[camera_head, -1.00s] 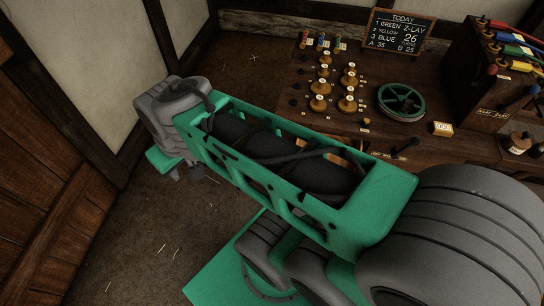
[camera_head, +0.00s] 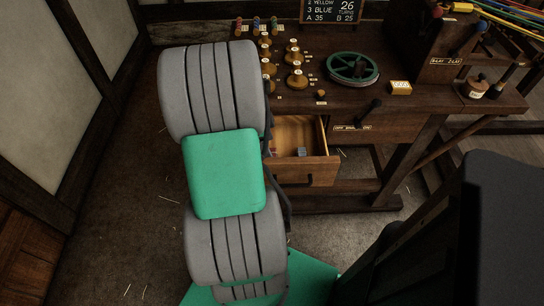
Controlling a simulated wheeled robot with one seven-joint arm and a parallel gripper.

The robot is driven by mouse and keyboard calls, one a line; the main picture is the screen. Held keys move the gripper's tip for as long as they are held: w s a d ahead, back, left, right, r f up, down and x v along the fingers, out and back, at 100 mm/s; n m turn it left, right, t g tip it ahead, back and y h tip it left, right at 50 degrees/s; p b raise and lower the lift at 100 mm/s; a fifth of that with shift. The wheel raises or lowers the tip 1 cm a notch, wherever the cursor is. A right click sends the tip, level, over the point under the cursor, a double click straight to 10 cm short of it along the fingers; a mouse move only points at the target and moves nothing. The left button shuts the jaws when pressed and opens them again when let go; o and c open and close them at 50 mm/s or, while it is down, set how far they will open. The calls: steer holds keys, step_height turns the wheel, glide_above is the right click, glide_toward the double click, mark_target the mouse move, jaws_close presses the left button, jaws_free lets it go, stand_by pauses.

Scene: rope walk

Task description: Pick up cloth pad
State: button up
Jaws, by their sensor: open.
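No cloth pad can be made out for certain. An open drawer (camera_head: 318,172) under the workbench holds a small blue-grey item (camera_head: 301,152), too small to identify, and a small reddish item at its left side. My arm covers the drawer's left part. My gripper is not in view; my own grey and green arm links fill the left middle of the picture.
The workbench (camera_head: 300,112) carries several wooden knobs, a green-rimmed wheel (camera_head: 352,68), a cream counter block (camera_head: 401,88) and a dark rack (camera_head: 436,50) at right. A chalkboard (camera_head: 331,10) stands behind. Floor is open at left.

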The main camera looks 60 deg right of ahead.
steer(key=x, duration=0.3)
steer(key=shift+s+f, duration=0.1)
steer(key=shift+f, duration=0.25)
steer(key=c, duration=1.4)
step_height(320, 180, up, 10)
steer(key=shift+r+p, duration=0.1)
steer(key=shift+p, duration=0.4)
